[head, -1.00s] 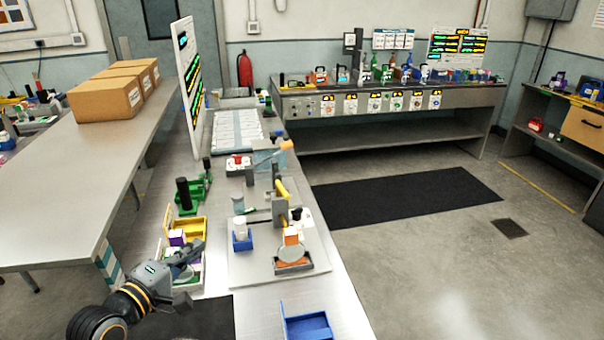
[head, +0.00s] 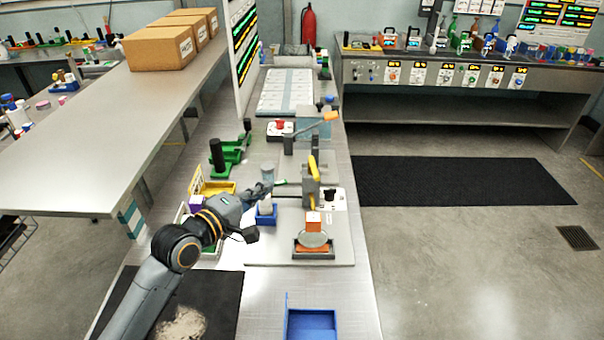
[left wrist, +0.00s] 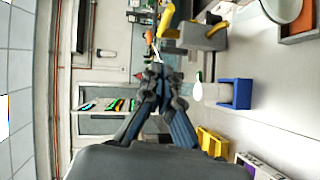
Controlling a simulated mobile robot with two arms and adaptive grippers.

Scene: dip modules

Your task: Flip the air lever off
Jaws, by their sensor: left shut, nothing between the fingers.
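A yellow lever (head: 313,166) stands upright on a grey block (head: 309,188) on the light board; I cannot read a label on it. An orange-tipped handle (head: 331,117) sits further back on the same board. My left gripper (head: 268,184) is shut and empty, left of the grey block and above the blue holder (head: 266,217). In the left wrist view, my closed fingers (left wrist: 157,76) point toward the yellow lever (left wrist: 166,22) and grey block (left wrist: 204,36). A gap to the lever shows in the head view. My right gripper is out of view.
A red button box (head: 280,126) is at the back. Green fixtures (head: 232,150) and a yellow bin (head: 219,189) stand left. A blue tray (head: 311,322) lies at the front right.

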